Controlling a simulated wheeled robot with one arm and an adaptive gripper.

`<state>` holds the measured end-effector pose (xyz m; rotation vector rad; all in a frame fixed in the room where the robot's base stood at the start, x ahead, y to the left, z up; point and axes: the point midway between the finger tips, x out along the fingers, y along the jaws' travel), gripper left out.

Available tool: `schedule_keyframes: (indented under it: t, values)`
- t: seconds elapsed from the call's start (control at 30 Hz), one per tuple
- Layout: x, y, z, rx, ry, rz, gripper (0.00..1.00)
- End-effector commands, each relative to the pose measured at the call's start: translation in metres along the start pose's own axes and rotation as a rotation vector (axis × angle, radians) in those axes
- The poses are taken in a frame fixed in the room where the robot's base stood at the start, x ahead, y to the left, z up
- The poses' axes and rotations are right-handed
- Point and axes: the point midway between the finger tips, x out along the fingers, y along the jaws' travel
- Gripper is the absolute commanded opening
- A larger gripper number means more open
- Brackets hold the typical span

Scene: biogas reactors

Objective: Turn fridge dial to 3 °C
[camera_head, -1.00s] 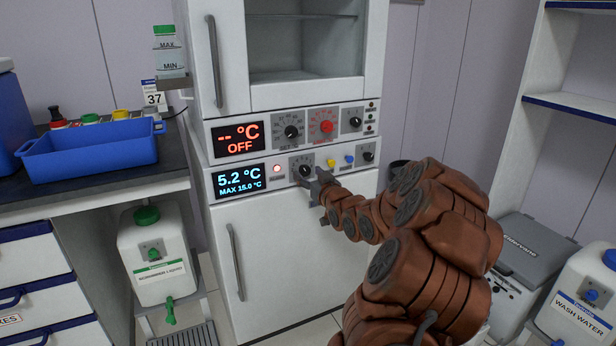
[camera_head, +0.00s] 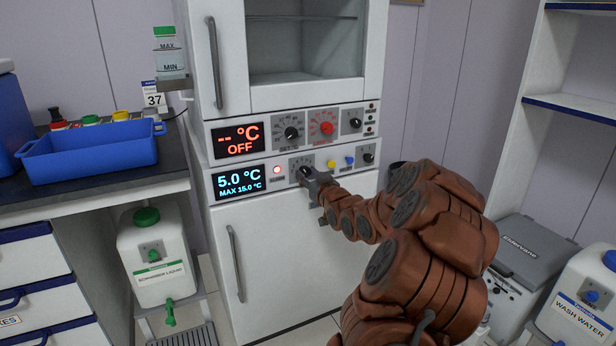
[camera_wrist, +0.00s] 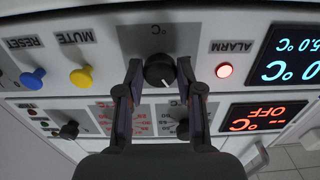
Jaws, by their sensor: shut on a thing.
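The black fridge dial (camera_wrist: 160,70) sits on a grey scale plate on the lower control panel. In the wrist view it lies between the two fingertips of my gripper (camera_wrist: 160,76), which are shut on it. In the head view my gripper (camera_head: 312,178) is at the dial and hides most of it; part of the scale plate (camera_head: 302,162) shows. The dial's numbers are hidden or too small to read. The lower display (camera_head: 239,180) reads 5.0 °C, MAX 15.0 °C; it also shows in the wrist view (camera_wrist: 292,60).
A lit red alarm lamp (camera_head: 277,169) is left of the dial; a yellow knob (camera_head: 331,163) and blue knob (camera_head: 349,160) are right. The upper panel has a red dial (camera_head: 326,127) and a display (camera_head: 238,139) reading OFF. A blue tray (camera_head: 90,160) stands left.

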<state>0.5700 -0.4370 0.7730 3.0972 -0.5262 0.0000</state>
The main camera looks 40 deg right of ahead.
Motion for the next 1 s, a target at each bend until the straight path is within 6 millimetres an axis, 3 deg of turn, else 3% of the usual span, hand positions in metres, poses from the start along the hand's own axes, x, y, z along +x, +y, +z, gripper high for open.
schedule_keyframes:
  t: [0.37, 1.0]
  values:
    - [0.0, -0.0005, 0.0019, -0.075, -0.001, -0.002, 0.01]
    - [0.0, -0.0005, 0.0021, -0.463, 0.0, -0.003, 0.01]
